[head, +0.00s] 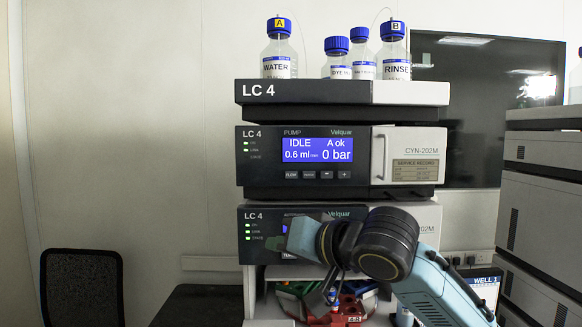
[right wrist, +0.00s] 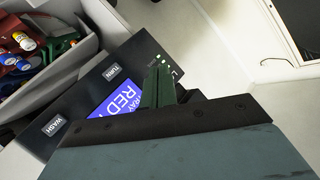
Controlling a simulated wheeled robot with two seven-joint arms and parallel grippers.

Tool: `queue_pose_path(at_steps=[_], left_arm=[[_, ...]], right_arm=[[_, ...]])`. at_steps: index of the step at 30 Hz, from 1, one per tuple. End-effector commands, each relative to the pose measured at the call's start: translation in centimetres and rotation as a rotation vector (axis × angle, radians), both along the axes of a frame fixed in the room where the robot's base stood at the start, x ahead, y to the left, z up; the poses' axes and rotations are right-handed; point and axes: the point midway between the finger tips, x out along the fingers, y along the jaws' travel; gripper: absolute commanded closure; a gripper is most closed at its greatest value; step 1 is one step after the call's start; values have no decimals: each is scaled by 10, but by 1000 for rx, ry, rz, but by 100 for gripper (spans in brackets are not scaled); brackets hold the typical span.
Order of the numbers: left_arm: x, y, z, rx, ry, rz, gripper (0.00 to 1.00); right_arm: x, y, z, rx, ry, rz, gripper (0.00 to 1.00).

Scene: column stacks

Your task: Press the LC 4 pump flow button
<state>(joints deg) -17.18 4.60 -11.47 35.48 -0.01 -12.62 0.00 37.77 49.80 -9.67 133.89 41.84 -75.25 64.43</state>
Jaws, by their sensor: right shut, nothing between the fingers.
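The LC 4 pump (head: 262,165) is the middle unit of the stack. Its blue display (head: 318,150) reads IDLE, A ok, 0.6 ml/min, 0 bar. The flow button (head: 291,175) is the leftmost of the small dark buttons under that display. My right gripper (head: 276,243) is shut and empty, below the pump, in front of the lower LC 4 unit (head: 265,215). In the right wrist view the shut fingers (right wrist: 157,86) show over that lower unit's dark panel (right wrist: 85,115), beside its lit display. Whether they touch it I cannot tell. My left gripper is not in view.
The lower unit's TURN button (right wrist: 112,73) and WASH button (right wrist: 53,125) lie near my right gripper. Bottles, including WATER (head: 279,55) and RINSE (head: 394,58), stand on the stack's top. A white door (head: 408,155) with a handle is right of the pump display.

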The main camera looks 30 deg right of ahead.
Motion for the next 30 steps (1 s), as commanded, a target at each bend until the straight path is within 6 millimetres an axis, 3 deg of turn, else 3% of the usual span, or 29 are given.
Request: queue_pose_path(at_steps=[1, 3, 6, 9, 23, 30], left_arm=[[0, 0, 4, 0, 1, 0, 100], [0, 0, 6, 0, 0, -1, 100], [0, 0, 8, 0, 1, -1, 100], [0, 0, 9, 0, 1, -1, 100], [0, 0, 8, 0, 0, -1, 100], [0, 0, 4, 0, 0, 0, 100]], right_arm=[[-11, -1, 32, 12, -39, -3, 100], [-26, 0, 61, 41, -70, -4, 100], [-44, 1, 90, 74, -102, -7, 100], [-55, 2, 104, 94, -115, -10, 100], [-58, 1, 108, 107, -119, -11, 100], [-39, -10, 108, 107, -118, -12, 100]])
